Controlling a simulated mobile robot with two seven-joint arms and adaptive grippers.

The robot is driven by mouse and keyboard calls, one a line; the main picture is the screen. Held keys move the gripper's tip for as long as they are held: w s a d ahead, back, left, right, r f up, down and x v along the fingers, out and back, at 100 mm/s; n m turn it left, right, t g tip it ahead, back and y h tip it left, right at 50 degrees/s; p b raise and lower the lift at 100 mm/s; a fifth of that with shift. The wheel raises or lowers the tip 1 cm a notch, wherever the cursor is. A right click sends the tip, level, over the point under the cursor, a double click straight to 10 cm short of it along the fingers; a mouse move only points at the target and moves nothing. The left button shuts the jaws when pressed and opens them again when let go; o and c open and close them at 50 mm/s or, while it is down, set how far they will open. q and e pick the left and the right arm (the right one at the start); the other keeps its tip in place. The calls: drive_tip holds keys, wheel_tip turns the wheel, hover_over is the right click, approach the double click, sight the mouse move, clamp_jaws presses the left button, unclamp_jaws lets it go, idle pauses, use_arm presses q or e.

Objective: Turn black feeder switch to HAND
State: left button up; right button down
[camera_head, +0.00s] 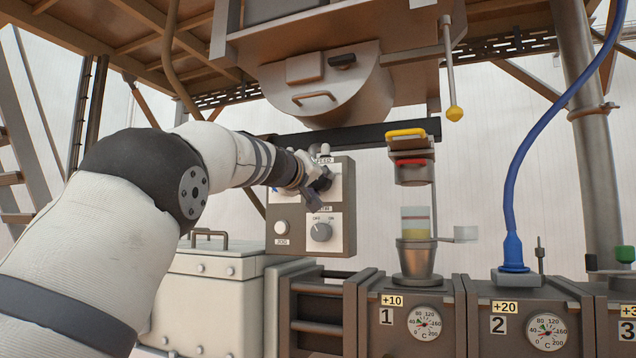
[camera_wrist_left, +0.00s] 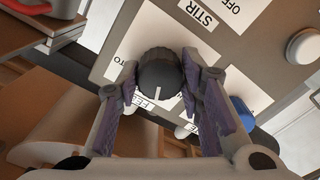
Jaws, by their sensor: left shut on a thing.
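The black feeder switch (camera_wrist_left: 158,72) is a round knob with a white mark on the front of a grey control box (camera_head: 341,165). My left gripper (camera_wrist_left: 160,84) is shut on it, one finger on each side. In the wrist view the white mark points down the picture, towards the partly hidden feeder label. The HAND lettering cannot be read. In the head view my left gripper (camera_head: 314,184) reaches the box's upper part and covers much of the switch. My right gripper is in neither view.
The grey stir switch (camera_head: 321,231) sits below the feeder switch, with a pale round jog button (camera_head: 281,227) at its left. A blue part (camera_wrist_left: 241,108) shows beside the fingers. A beaker (camera_head: 415,222) stands on a metal cup to the right.

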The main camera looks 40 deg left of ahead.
use_arm(q)
drive_tip(key=n, duration=0.3)
drive_tip(key=shift+n, duration=2.1)
drive_tip(key=o, duration=1.2)
drive_tip(key=shift+c, duration=0.2)
